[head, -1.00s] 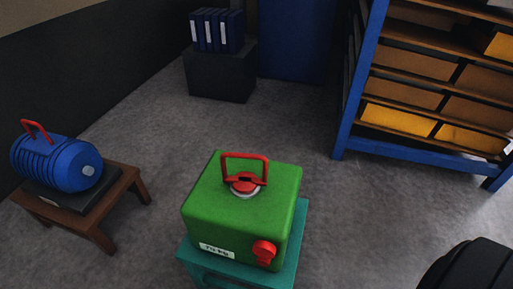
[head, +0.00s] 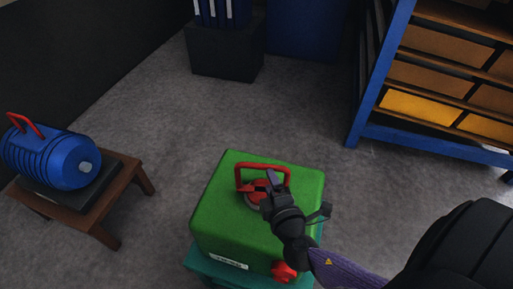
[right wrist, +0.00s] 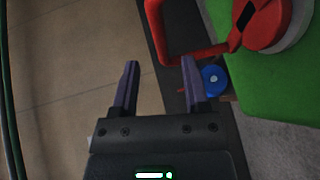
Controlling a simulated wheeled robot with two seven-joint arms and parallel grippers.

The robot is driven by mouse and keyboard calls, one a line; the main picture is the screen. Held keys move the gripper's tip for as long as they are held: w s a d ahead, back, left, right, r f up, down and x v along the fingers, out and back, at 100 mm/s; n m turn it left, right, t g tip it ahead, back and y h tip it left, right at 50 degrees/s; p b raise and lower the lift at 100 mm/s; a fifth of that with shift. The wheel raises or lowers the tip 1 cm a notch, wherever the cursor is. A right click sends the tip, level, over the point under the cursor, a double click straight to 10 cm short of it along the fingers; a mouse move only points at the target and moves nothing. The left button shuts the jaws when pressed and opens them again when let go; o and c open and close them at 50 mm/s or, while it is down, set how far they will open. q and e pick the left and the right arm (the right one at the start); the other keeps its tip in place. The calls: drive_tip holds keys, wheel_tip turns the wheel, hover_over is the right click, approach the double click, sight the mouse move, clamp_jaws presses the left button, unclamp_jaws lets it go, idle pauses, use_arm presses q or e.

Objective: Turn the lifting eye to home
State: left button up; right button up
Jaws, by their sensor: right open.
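The lifting eye (head: 263,166) is a red loop on a round red hub with a pale ring, on top of the green casting (head: 225,205). The loop stands up from the top face. My right gripper (head: 271,182) is in front of the eye in the head view and hides part of its hub. In the right wrist view my right gripper (right wrist: 160,64) is open and empty, with the red lifting eye (right wrist: 188,54) above and right of the fingers. I cannot tell whether a finger touches it. My left gripper is not in view.
A red knob (head: 284,271) sits on the casting's front, beside a white label. The casting rests on a teal stand (head: 215,268). A blue motor (head: 45,158) lies on a brown table at left. A blue shelf rack (head: 425,145) stands at right. Grey floor between is clear.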

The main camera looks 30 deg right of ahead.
sight(263, 165)
drive_tip(key=b+x, duration=0.1)
drive_tip(key=x, duration=0.6)
drive_tip(key=shift+f, duration=0.1)
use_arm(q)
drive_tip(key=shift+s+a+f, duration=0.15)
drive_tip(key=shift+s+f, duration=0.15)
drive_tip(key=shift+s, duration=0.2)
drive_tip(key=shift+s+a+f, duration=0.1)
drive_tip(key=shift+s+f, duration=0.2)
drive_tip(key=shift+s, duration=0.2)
use_arm(e)
drive_tip(key=shift+w+d, duration=0.25)
drive_tip(key=shift+w, duration=0.35)
drive_tip(key=c, duration=0.4)
clamp_jaws()
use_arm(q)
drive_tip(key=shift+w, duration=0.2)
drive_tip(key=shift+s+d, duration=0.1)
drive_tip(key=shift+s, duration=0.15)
use_arm(e)
drive_tip(key=shift+f, duration=0.1)
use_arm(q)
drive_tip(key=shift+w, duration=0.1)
